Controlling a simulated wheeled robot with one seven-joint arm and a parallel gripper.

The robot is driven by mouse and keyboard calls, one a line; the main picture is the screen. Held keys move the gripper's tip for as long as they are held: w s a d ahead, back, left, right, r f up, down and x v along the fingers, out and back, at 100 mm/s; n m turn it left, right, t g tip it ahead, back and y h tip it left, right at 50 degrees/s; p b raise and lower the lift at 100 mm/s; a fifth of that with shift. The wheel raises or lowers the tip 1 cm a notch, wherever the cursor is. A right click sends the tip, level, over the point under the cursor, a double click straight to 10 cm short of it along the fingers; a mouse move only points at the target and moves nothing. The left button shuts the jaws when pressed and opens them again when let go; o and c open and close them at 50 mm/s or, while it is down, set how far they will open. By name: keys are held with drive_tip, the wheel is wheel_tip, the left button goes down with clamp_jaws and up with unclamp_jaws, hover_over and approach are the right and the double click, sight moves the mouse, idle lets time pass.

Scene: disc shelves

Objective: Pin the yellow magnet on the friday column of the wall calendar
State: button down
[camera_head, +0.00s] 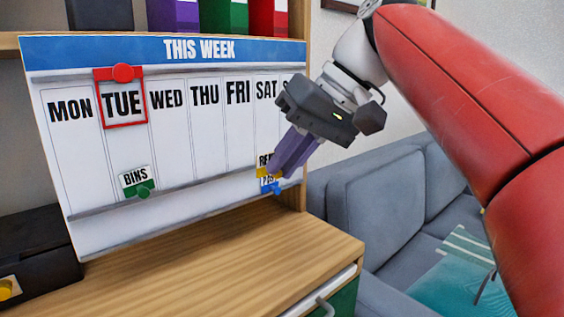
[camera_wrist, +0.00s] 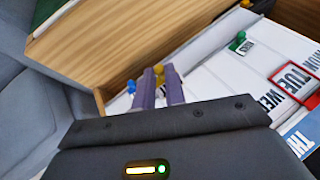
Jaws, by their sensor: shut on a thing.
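The wall calendar (camera_head: 195,150) has a blue "THIS WEEK" header and day columns. The Friday column, headed FRI (camera_head: 238,92), is bare below its heading. The yellow magnet (camera_head: 262,173) is low on the board, right of the Friday column, by a partly hidden card. My gripper (camera_head: 281,166) reaches down to it from the upper right, its purple fingers covering part of that area. In the wrist view my gripper (camera_wrist: 159,78) is shut on the yellow magnet (camera_wrist: 158,69), which shows between the fingertips.
A blue magnet (camera_head: 277,190) with a small card sits just below the yellow one. A green magnet (camera_head: 143,188) holds a BINS card. A red frame (camera_head: 123,125) marks TUE. A wooden top (camera_head: 220,255) lies below the board; a grey sofa (camera_head: 350,210) stands right.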

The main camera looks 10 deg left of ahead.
drive_tip(key=shift+w+a+p, duration=1.05)
drive_tip(key=shift+w+a, duration=0.75)
drive_tip(key=shift+a, duration=0.3)
drive_tip(key=shift+w+a+p, duration=0.3)
drive_tip(key=shift+a+p, duration=0.05)
drive_tip(key=shift+a, duration=0.05)
idle(0.3)
drive_tip(key=c, duration=1.4)
unclamp_jaws()
drive_tip(key=shift+o, duration=0.2)
drive_tip(key=v, duration=0.8)
drive_tip(key=shift+f, duration=0.1)
